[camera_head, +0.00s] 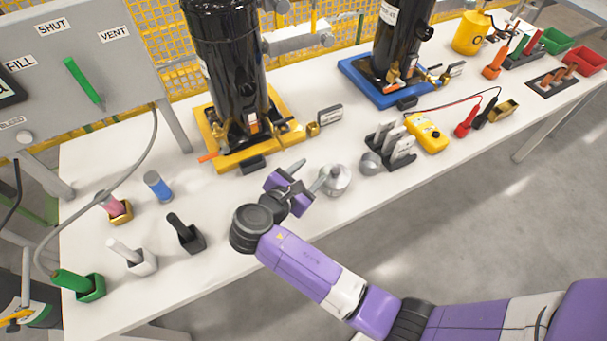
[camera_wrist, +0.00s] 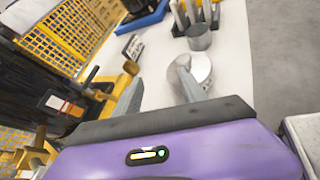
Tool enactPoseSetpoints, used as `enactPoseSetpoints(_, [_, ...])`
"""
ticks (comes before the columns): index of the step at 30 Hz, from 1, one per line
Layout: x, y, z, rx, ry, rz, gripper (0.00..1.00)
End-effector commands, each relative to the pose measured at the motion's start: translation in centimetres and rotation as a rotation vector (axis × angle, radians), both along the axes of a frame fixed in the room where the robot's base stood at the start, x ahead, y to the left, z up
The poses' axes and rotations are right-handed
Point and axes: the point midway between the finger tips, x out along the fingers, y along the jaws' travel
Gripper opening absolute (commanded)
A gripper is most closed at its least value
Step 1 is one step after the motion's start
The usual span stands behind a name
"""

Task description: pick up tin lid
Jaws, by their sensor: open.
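The tin also shows in the wrist view (camera_wrist: 202,68), beyond the right finger. My gripper (camera_head: 309,172) is open, its two grey fingers spread with nothing between them. The right fingertip overlaps the tin in both views; I cannot tell whether it touches. The wrist view shows the finger gap (camera_wrist: 157,80) over bare table.
A small grey cup (camera_head: 370,163) and a dark rack of grey pieces (camera_head: 400,162) stand right of the tin. A yellow meter (camera_head: 426,132) lies beyond. A black compressor on a yellow tray (camera_head: 215,160) stands behind. Bare table (camera_head: 310,235) lies in front.

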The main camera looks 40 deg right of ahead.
Motion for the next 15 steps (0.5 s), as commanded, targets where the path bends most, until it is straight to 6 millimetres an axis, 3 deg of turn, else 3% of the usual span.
enactPoseSetpoints(2, [-2.3, -0.8, 0.0, -0.056, 0.124, -0.047, 0.49])
enactPoseSetpoints(5, [-3.7, -1.1, 0.2, -0.077, 0.213, -0.067, 0.49])
enactPoseSetpoints(15, [-3.5, -3.6, -1.0, -0.079, 0.246, -0.058, 0.49])
